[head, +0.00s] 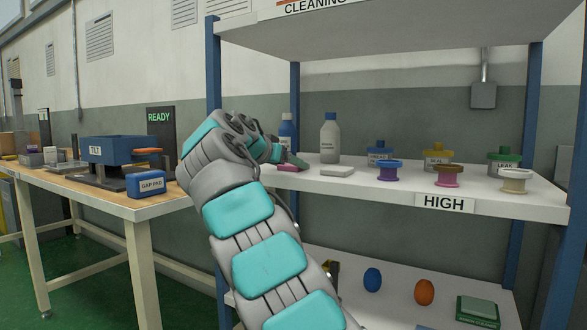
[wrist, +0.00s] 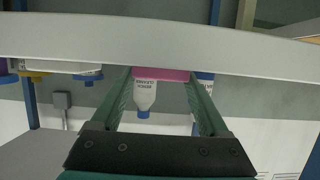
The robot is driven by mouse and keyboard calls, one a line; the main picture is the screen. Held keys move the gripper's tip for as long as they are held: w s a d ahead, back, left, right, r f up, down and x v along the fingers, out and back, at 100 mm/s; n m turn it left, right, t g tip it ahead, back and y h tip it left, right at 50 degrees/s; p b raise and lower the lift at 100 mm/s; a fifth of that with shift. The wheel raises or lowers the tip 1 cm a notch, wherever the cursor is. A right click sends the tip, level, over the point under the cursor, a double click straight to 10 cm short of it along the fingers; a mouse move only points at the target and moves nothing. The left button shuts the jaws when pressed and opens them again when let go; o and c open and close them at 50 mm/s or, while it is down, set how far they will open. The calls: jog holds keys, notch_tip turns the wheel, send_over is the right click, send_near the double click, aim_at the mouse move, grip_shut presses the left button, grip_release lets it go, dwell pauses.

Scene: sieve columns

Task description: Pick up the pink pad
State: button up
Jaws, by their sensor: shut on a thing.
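The pink pad (head: 287,168) is at the left front part of the upper shelf (head: 395,195), by the front edge. My gripper (head: 293,162) reaches over the shelf from the left and is shut on the pad. In the wrist view, which looks upside down, the pink pad (wrist: 160,74) spans between the two green fingertips. The shelf's pale front edge (wrist: 160,40) runs just beyond it. Part of the pad is hidden by my gripper in the head view. I cannot tell whether it touches the shelf.
A light grey pad (head: 338,171) lies just right. Coloured spools, including a purple one (head: 390,171), and capped containers stand right. A lower shelf (head: 385,300) is below; a workbench (head: 130,205) is left.

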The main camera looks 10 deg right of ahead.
aim_at(289, 166)
jog(key=shift+r, duration=0.1)
jog(key=shift+r+p, duration=0.7)
jog(key=shift+r, duration=0.1)
notch_tip(289, 166, up, 2)
jog(key=shift+r+p, duration=0.15)
jog(key=shift+p, duration=0.75)
jog(key=shift+s+f+b, duration=0.3)
jog(key=shift+s+b, duration=0.05)
jog(key=shift+b, duration=0.25)
jog(key=s+r+b, duration=0.1)
jog(key=s+b, duration=0.3)
jog(key=s, duration=1.1)
jog(key=shift+s+d+r, duration=0.15)
jog(key=shift+d+r, duration=0.05)
jog(key=shift+r, duration=0.05)
